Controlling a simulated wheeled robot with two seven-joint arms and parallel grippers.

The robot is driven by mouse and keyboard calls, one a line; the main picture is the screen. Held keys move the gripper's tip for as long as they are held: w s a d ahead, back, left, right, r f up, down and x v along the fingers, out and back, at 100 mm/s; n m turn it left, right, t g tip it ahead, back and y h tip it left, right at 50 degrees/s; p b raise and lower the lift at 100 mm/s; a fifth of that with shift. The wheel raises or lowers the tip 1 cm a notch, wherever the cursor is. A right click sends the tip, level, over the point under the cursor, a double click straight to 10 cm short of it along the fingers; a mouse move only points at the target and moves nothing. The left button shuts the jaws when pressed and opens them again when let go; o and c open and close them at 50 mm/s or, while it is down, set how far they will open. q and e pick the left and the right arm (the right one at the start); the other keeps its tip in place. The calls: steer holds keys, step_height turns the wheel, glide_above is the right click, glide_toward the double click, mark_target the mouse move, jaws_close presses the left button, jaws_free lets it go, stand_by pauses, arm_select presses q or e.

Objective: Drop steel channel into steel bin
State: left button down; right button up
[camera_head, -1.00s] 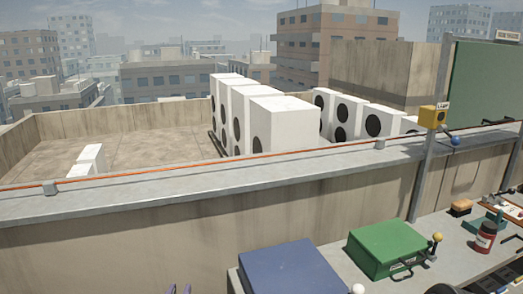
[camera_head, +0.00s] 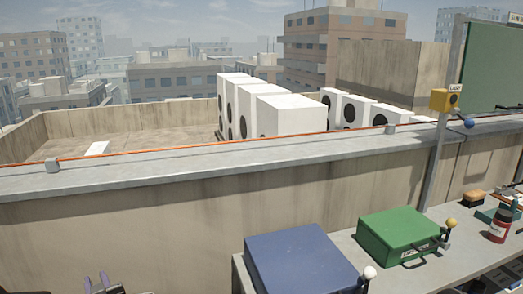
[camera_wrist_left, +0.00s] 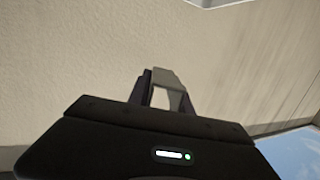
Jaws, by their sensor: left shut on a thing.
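My left gripper (camera_head: 97,284) shows at the bottom left edge of the head view, with only its fingertips and a bit of the hand in frame. In the left wrist view my left gripper (camera_wrist_left: 164,97) is shut on a small grey piece, which I take to be the steel channel (camera_wrist_left: 168,77). Its end stands out past the dark fingers, in front of a beige wall. The channel cannot be made out in the head view. No steel bin is recognisable in either view. My right gripper is not in view.
A beige parapet (camera_head: 130,222) with a grey cap runs across. The space left of the bench looks clear.

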arm_select(q)
steer(key=shift+f, duration=0.1)
steer(key=shift+f+b, duration=2)
steer(key=shift+f, duration=0.9)
steer(key=c, duration=1.1)
jaws_free()
steer(key=shift+d, duration=0.1)
steer(key=v, duration=0.7)
steer(key=shift+s+d, duration=0.15)
steer(key=shift+s, duration=0.15)
